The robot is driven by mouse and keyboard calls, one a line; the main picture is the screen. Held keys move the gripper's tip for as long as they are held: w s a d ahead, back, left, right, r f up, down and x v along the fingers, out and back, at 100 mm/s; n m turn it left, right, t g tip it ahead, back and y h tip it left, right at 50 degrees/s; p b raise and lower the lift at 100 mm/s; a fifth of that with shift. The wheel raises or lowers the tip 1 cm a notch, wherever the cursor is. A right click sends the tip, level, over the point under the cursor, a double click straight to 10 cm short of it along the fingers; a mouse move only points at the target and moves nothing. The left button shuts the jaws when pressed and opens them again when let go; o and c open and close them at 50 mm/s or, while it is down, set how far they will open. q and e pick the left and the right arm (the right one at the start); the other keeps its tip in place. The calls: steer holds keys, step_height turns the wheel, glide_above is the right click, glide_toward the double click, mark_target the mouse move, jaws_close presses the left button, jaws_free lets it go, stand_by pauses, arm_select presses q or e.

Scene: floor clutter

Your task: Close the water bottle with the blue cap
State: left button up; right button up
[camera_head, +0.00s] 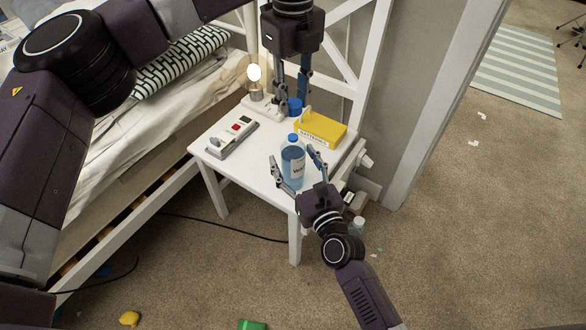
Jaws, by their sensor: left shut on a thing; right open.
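The water bottle (292,168) stands upright on the white table. It holds blue liquid, has a white label, and its top end (293,138) looks blue. My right gripper (295,168) is open, with one finger on either side of the bottle; whether they touch it is unclear. My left gripper (291,100) points down above the back of the table, behind the bottle. It is shut on a small blue piece that looks like the blue cap (295,106), apart from the bottle.
A yellow box (320,129) lies right of the bottle. A grey device with coloured buttons (233,137) lies at the left of the white table (225,168). A lit bulb (254,74) stands at the back left. The bed, a white frame and a wall edge surround the table.

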jaws_close()
arm_select(q)
glide_above(293, 139)
steer(key=shift+f, duration=2.5)
steer(key=shift+f, duration=0.1)
steer(key=shift+f, duration=0.8)
steer(key=shift+f, duration=0.6)
